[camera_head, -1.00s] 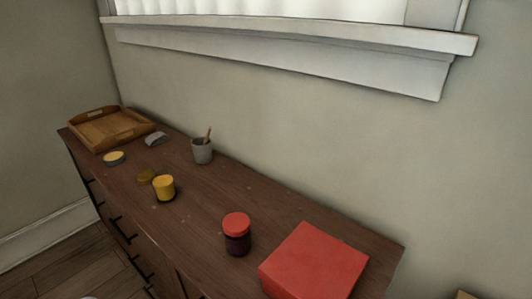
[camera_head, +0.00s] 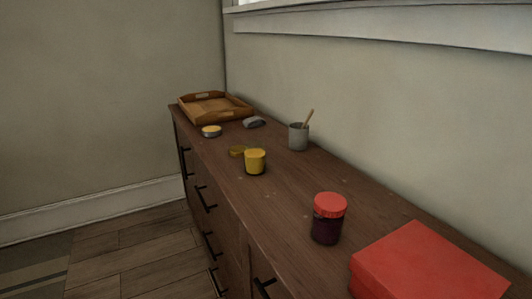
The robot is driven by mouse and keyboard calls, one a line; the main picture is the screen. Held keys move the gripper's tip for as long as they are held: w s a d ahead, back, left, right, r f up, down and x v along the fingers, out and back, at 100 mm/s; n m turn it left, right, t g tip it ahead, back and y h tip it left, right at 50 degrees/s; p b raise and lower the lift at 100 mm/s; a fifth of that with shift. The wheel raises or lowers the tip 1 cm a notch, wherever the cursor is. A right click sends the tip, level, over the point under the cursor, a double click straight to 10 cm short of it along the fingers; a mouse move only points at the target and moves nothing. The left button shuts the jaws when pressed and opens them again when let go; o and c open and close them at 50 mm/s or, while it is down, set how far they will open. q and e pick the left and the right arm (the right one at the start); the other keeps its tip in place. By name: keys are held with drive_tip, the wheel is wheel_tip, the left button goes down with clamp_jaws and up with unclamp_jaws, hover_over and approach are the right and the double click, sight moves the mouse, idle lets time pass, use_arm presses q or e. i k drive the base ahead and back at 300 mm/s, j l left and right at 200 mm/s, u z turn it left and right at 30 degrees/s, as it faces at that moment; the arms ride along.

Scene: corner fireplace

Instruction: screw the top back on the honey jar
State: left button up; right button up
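A small yellow jar (camera_head: 255,163), which looks like the honey jar, stands upright on the dresser top. A flat dark-gold disc (camera_head: 236,151), which looks like its top, lies on the wood just behind and to the left of the jar. The jar and disc are very close in the picture; I cannot tell whether they touch. Neither of my grippers is in view.
On the brown dresser (camera_head: 278,197) stand a dark jar with a red lid (camera_head: 328,219), a red box (camera_head: 428,265), a grey cup with a wooden stick (camera_head: 298,137), a small yellow-topped tin (camera_head: 211,131), a grey object (camera_head: 254,122) and a wooden tray (camera_head: 213,106). Floor is clear at left.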

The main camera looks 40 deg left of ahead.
sight(255, 154)
drive_tip(key=u, duration=1.2)
